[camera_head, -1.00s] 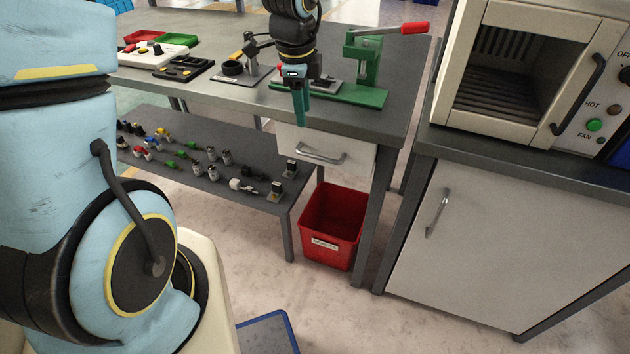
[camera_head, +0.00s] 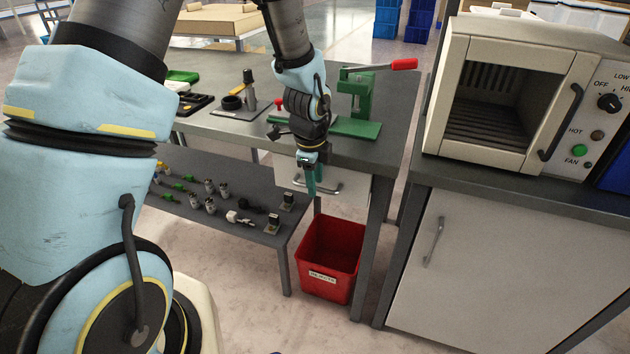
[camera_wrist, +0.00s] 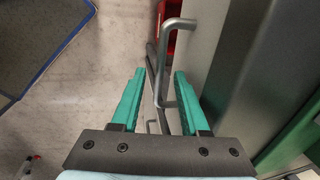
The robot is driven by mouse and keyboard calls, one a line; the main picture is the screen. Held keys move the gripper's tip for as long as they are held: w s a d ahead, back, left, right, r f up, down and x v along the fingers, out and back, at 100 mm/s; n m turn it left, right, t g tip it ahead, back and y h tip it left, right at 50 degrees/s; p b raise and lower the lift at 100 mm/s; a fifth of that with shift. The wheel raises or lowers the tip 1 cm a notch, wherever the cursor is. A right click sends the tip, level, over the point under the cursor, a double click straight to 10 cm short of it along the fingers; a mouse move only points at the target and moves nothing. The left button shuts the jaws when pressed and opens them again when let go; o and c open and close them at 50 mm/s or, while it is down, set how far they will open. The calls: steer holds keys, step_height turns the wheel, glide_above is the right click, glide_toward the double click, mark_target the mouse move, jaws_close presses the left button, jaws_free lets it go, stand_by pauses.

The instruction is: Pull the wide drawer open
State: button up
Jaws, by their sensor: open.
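The wide drawer (camera_head: 352,193) is a pale front under the right end of the grey workbench, and it looks shut. Its metal bar handle (camera_head: 330,187) is partly hidden behind my gripper (camera_head: 311,192). My gripper points down in front of the drawer with its teal fingers open. In the wrist view the handle (camera_wrist: 163,75) lies between the two fingers of my gripper (camera_wrist: 159,73), alongside the drawer front (camera_wrist: 204,35). Whether the fingers touch the handle, I cannot tell.
A red bin (camera_head: 328,262) stands on the floor below the drawer. A lower shelf (camera_head: 240,230) with small parts is to the left. A green press (camera_head: 358,105) stands on the workbench (camera_head: 215,128). A white cabinet (camera_head: 475,260) with an oven (camera_head: 500,150) on top is to the right.

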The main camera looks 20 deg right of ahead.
jaws_close()
stand_by(0.4)
stand_by(1.1)
